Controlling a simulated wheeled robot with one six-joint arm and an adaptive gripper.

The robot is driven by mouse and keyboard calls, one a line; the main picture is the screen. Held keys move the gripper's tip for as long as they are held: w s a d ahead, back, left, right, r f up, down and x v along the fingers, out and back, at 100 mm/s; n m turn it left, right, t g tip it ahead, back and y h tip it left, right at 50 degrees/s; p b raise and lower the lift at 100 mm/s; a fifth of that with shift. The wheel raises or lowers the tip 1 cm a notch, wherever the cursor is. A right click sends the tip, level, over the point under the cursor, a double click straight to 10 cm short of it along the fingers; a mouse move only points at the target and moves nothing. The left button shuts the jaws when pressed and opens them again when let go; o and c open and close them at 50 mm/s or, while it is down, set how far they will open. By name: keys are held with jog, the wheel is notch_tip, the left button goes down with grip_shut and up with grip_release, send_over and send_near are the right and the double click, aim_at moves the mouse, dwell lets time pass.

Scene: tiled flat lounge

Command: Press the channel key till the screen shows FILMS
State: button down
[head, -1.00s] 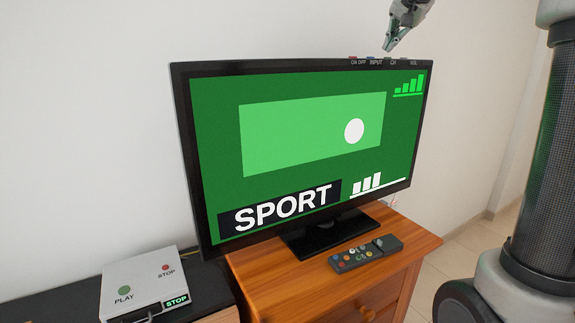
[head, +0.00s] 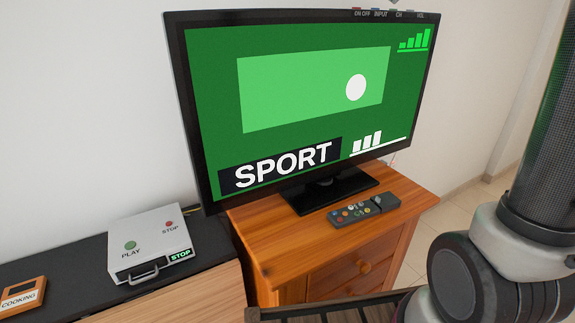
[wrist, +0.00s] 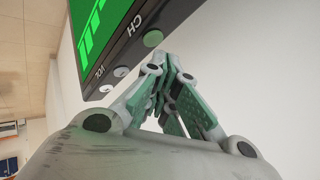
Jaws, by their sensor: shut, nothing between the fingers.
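The television (head: 300,110) stands on a wooden cabinet, and its green screen reads SPORT. Its keys line the top edge, labelled ON OFF, INPUT, CH and VOL. In the wrist view the channel key (wrist: 153,38) is a round green button beside the CH label. My gripper (wrist: 172,60) is shut and empty, with its fingertips close to the channel key. I cannot tell whether they touch it. In the head view only a sliver of the gripper shows at the top edge, above the CH label.
Two pale VOL keys (wrist: 113,79) sit near the channel key. A remote control (head: 363,211) lies on the cabinet (head: 270,235). A white player box (head: 150,243) marked PLAY and STOP and a COOKING case (head: 20,298) are at left. A pale wall is close behind the television.

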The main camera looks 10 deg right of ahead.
dwell(0.3)
jog(key=shift+f, duration=0.45)
jog(key=shift+f, duration=0.15)
dwell(0.3)
jog(key=shift+r, duration=0.6)
notch_tip(320, 180, up, 6)
dwell(0.6)
dwell(0.4)
